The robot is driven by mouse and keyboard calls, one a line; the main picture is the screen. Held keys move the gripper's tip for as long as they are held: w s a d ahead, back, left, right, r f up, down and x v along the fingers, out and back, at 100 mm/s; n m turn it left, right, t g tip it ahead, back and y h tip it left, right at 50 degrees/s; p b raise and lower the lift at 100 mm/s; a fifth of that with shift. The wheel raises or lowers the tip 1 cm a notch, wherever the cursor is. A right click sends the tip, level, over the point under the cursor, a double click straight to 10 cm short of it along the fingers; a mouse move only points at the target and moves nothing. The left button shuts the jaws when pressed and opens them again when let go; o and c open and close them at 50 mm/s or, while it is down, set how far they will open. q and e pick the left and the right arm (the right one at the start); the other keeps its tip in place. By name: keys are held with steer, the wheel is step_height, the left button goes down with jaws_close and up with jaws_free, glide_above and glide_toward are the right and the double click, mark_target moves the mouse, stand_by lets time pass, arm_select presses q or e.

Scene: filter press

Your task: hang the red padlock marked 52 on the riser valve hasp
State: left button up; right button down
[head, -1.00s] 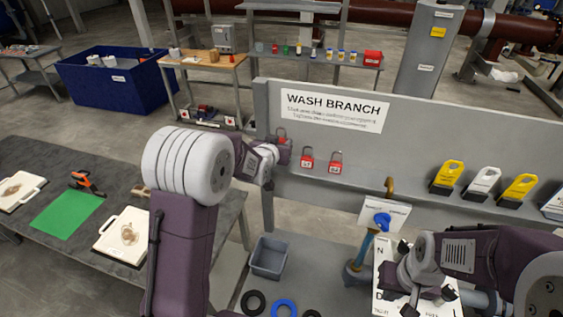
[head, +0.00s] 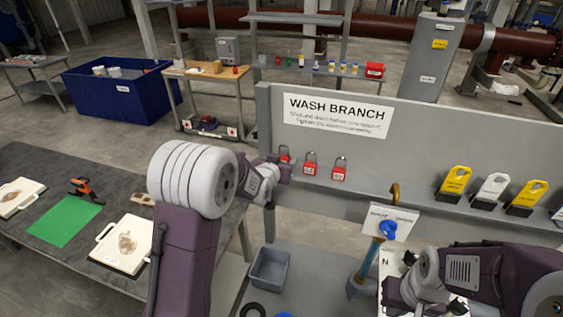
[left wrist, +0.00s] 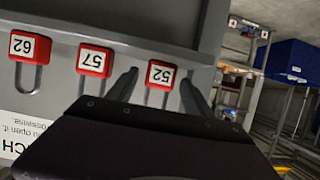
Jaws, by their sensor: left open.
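The red padlock marked 52 (left wrist: 161,75) hangs between the two fingers of my open left gripper (left wrist: 158,92) in the left wrist view, where everything appears upside down. I see no finger pressing on it. In the head view the padlock (head: 285,155) is partly hidden by my left gripper (head: 281,170), at the left end of the row on the grey wash-branch panel. The riser valve (head: 388,229) has a blue handle on an upright pipe; I cannot make out its hasp. My right gripper (head: 425,290) is low at the right; its fingers are unclear.
Red padlocks marked 57 (left wrist: 95,60) and 62 (left wrist: 30,48) hang beside padlock 52. A grey panel (head: 420,165) carries yellow and white tags (head: 490,190) at the right. A grey bin (head: 270,268) stands below. A dark-topped table (head: 60,160) is at the left.

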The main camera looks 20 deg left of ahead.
arm_select(q)
steer(key=shift+s+b, duration=0.25)
steer(key=shift+b, duration=0.05)
steer(key=b+v, duration=0.3)
steer(key=v, duration=0.8)
steer(key=shift+r, duration=0.1)
steer(key=s+f+g, duration=1.2)
steer(key=s+f, duration=0.7)
steer(key=s, duration=0.2)
steer(key=shift+s+f+n, duration=0.25)
steer(key=shift+n, duration=0.05)
